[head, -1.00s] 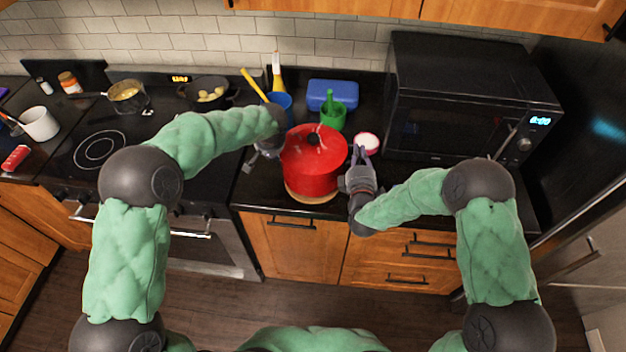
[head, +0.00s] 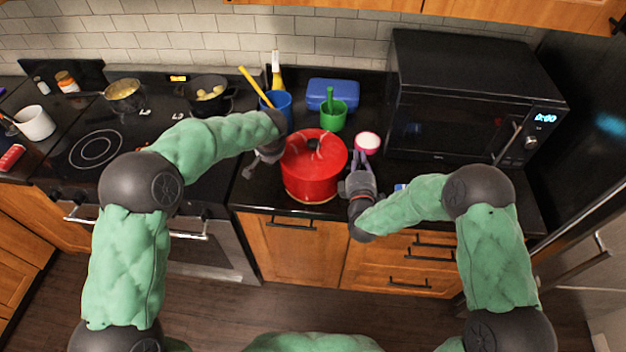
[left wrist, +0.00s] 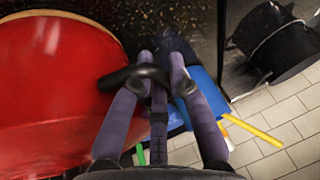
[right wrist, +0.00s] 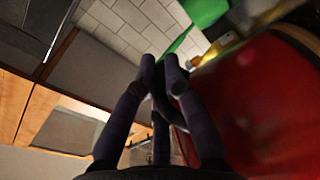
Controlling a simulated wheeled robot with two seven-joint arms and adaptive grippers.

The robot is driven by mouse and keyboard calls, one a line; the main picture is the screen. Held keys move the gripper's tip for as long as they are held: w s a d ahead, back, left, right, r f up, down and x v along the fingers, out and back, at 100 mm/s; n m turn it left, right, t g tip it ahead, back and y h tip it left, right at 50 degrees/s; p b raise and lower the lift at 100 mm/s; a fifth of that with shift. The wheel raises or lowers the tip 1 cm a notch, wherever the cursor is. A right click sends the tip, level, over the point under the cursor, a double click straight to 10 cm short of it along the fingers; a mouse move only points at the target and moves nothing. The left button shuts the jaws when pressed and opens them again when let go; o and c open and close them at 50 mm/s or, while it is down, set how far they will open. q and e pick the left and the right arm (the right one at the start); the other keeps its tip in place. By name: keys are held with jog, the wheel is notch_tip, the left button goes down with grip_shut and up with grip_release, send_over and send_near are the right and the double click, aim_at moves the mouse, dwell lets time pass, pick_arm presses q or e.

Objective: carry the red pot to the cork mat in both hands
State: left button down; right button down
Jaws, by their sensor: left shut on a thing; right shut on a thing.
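My left gripper (head: 272,155) is shut on the pot's black left handle, clear in the left wrist view (left wrist: 135,76). My right gripper (head: 361,168) is shut on the right handle, which looks dark in the right wrist view (right wrist: 163,100).
Behind the pot are a blue cup (head: 278,105) with utensils, a green cup (head: 333,115) and a blue box (head: 333,93). A small white-and-pink bowl (head: 367,142) is close beyond my right gripper. The microwave (head: 470,100) stands right, the stove (head: 97,150) left.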

pick_arm(q)
jog(key=shift+w+d, duration=0.15)
pick_arm(e)
jog(key=shift+a, duration=0.15)
pick_arm(q)
jog(key=c, duration=1.5)
grip_release()
jog(key=shift+f, duration=0.2)
pick_arm(e)
jog(key=c, duration=1.6)
grip_release()
jog(key=shift+f, duration=0.3)
jog(key=shift+c, duration=0.2)
pick_arm(q)
jog(key=o, duration=0.3)
jog(key=shift+s, duration=0.2)
pick_arm(e)
jog(key=o, duration=0.3)
jog(key=shift+s+r, duration=0.1)
pick_arm(q)
jog(key=shift+r, duration=0.1)
pick_arm(e)
jog(key=shift+s, duration=0.5)
pick_arm(q)
jog(key=v, duration=1.2)
pick_arm(e)
jog(key=s, duration=1.1)
